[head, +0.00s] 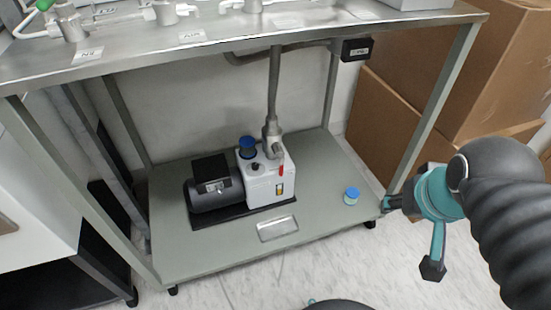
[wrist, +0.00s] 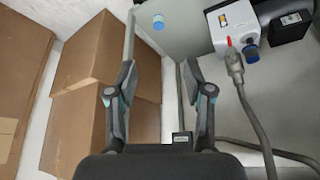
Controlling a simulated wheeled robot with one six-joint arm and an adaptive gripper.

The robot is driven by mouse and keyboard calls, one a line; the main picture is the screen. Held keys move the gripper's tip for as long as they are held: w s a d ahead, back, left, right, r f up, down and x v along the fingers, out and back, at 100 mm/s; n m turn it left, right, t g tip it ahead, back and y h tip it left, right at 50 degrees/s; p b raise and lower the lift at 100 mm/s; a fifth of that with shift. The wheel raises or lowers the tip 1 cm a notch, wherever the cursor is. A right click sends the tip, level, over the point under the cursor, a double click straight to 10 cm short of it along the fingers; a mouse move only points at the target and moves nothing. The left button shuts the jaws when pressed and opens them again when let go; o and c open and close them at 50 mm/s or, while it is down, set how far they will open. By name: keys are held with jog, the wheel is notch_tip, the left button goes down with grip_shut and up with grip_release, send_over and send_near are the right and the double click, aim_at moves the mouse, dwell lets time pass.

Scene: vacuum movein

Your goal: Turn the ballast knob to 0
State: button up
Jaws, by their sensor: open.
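The vacuum pump (head: 262,187) stands on the lower shelf, a white block joined to a black motor. A small black knob (head: 255,166) on its top looks like the ballast knob; its setting is too small to read. The pump also shows in the wrist view (wrist: 224,24), upside down at the upper right, with the hose over part of it. My gripper (head: 388,203) is by the shelf's right front corner, well to the right of the pump. In the wrist view my gripper (wrist: 158,66) is open, with nothing between its fingers.
A blue-capped jar (head: 351,196) and a flat tray (head: 278,228) stand on the lower shelf (head: 190,255). A grey hose (head: 273,90) rises from the pump. The tabletop (head: 130,55) overhangs the shelf, with a leg (head: 440,90) at right. Cardboard boxes (head: 400,120) stand behind.

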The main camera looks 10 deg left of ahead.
jog(key=w+a+f+n+g+b, duration=0.25)
jog(key=w+a+f, duration=0.25)
jog(key=w+a, duration=0.35)
jog(key=m+g+b, duration=0.2)
jog(key=m+g, duration=0.1)
jog(key=m, duration=0.8)
send_near(255, 164)
notch_tip(255, 164, down, 9)
jog(key=shift+s+f+b, duration=0.1)
jog(key=shift+s+b, duration=0.05)
jog(key=shift+b, duration=0.95)
grip_shut()
